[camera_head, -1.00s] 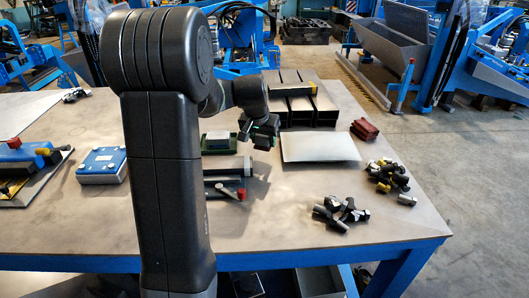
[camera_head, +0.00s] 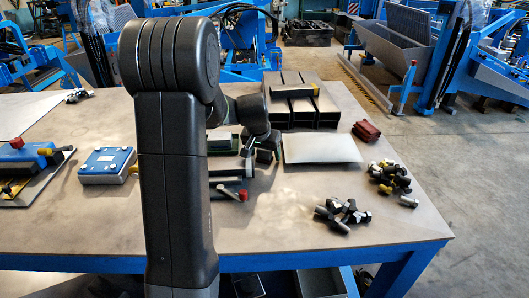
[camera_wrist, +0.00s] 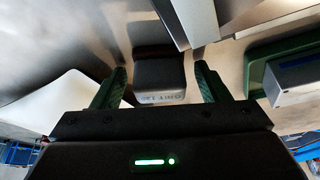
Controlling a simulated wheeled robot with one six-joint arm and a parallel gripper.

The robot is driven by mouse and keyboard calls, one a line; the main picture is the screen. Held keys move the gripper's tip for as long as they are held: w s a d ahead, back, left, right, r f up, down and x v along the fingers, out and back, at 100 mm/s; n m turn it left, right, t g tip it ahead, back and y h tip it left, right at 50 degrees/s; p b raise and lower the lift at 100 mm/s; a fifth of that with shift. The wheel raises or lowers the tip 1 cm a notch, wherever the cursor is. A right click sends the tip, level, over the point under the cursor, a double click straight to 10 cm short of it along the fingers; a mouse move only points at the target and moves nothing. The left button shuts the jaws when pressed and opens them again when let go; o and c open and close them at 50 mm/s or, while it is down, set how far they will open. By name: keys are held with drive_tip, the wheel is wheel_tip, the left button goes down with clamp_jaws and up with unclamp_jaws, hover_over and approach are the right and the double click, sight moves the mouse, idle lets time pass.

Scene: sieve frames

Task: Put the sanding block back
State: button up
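My gripper (camera_wrist: 158,80) is open, with one green-padded finger on each side of the block and a visible gap at each side. In the head view my gripper (camera_head: 258,154) is low over the table, left of the pale metal plate; my arm hides part of that area, and I cannot tell the block from the gripper there. A green tray (camera_wrist: 262,62) holding a grey-blue item is at the right of the wrist view.
The pale plate (camera_head: 320,149) lies right of my gripper, with steel tubes (camera_head: 295,115) behind it. A red block (camera_head: 366,131) and piles of bolts (camera_head: 342,215) are further right. A blue box (camera_head: 106,164) stands left of my arm. The front right tabletop is partly clear.

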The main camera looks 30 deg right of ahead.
drive_tip(key=shift+a+r, duration=0.1)
drive_tip(key=shift+r, duration=0.5)
drive_tip(key=v, duration=1.1)
drive_tip(key=shift+s, duration=0.1)
drive_tip(key=x, duration=1.2)
drive_tip(key=shift+f, duration=0.25)
wheel_tip(320, 180, up, 2)
drive_tip(key=shift+r, duration=0.75)
